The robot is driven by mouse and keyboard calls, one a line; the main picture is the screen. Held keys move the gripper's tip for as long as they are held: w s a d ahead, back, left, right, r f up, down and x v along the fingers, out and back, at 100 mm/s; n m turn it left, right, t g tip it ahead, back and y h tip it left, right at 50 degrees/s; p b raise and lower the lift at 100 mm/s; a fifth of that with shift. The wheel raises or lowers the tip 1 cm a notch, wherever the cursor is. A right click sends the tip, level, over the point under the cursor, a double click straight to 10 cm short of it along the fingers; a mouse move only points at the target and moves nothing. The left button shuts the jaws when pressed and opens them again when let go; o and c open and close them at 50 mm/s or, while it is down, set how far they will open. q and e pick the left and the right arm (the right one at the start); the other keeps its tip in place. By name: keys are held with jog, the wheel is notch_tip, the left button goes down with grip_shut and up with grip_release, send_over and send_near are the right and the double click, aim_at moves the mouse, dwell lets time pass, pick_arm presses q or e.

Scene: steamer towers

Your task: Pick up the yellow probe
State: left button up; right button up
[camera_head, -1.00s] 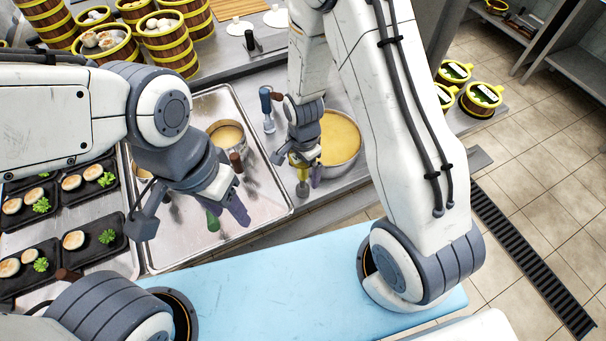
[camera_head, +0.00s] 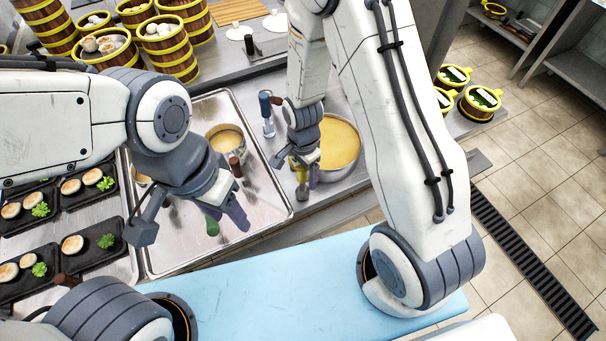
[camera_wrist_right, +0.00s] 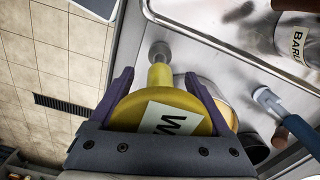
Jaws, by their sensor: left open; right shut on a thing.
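The yellow probe (camera_wrist_right: 162,104) is upright between the purple fingers of my right gripper (camera_wrist_right: 160,92), which is shut on it. It has a thick yellow body with a white label and a grey round tip. In the head view the yellow probe (camera_head: 301,174) hangs below my right gripper (camera_head: 302,172), beside the metal counter's front edge; whether its tip touches the counter is unclear. My left gripper (camera_head: 226,214) is open above the steel tray, near a green object (camera_head: 212,227) that it partly hides.
A blue probe (camera_head: 266,108) stands left of my right gripper. A large pot of yellow contents (camera_head: 340,142) is close on its right. A smaller pot (camera_head: 224,135) sits in the steel tray (camera_head: 160,262). Black plates of food (camera_head: 88,246) lie at left; wooden steamers (camera_head: 165,45) stand behind.

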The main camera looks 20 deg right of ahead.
jog(key=shift+r, duration=0.45)
notch_tip(320, 180, up, 3)
jog(key=shift+s+f+b, duration=0.1)
jog(key=shift+s+b, duration=0.05)
jog(key=shift+b, duration=0.3)
jog(key=s+a+r+b, duration=0.2)
jog(key=s+r+b, duration=0.4)
jog(key=s, duration=0.5)
jog(key=shift+r+b, duration=0.35)
jog(key=shift+b, duration=0.15)
jog(key=shift+s, duration=0.1)
jog(key=o, duration=1.1)
grip_shut()
